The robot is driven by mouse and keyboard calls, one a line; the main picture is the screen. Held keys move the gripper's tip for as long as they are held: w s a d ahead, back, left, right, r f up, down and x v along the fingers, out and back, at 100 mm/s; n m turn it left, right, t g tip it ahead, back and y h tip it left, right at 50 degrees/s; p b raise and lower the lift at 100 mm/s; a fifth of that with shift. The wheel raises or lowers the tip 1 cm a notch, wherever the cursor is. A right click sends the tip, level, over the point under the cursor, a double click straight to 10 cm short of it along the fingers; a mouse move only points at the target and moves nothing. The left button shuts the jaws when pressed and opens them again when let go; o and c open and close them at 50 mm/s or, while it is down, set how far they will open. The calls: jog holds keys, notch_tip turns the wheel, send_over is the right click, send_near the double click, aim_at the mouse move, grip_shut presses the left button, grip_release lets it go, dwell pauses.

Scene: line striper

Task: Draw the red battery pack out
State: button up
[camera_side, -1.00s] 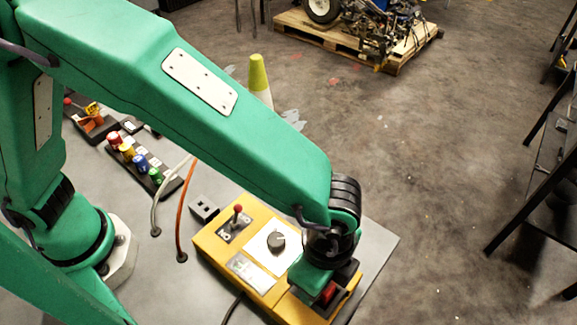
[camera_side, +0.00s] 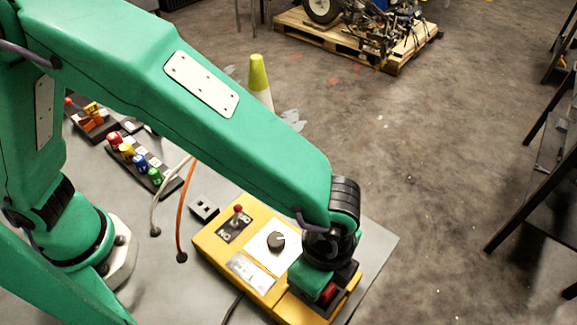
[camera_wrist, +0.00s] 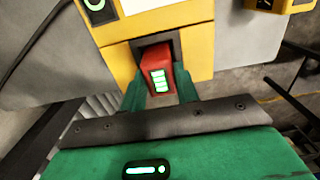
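The red battery pack (camera_wrist: 158,68) has lit green bars on its face in the wrist view. It sits in a dark-framed slot at the end of the yellow control box (camera_wrist: 202,45). In the side view, part of the red pack (camera_side: 327,293) shows below my wrist at the right end of the yellow box (camera_side: 212,247). My gripper (camera_wrist: 160,88) has one green finger against each side of the pack, with no clear gap seen. My gripper (camera_side: 316,283) partly hides the slot in the side view.
The box top carries a red-tipped lever (camera_side: 238,210) and a black knob (camera_side: 276,240). A strip of coloured knobs (camera_side: 140,162) and white and orange cables (camera_side: 181,215) lie left of the box on the grey table (camera_side: 375,243). A yellow-topped cone (camera_side: 259,75) stands behind.

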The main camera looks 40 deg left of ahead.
jog(key=shift+c, duration=0.4)
jog(key=shift+r, duration=0.8)
dwell(0.4)
jog(key=shift+r, duration=2.25)
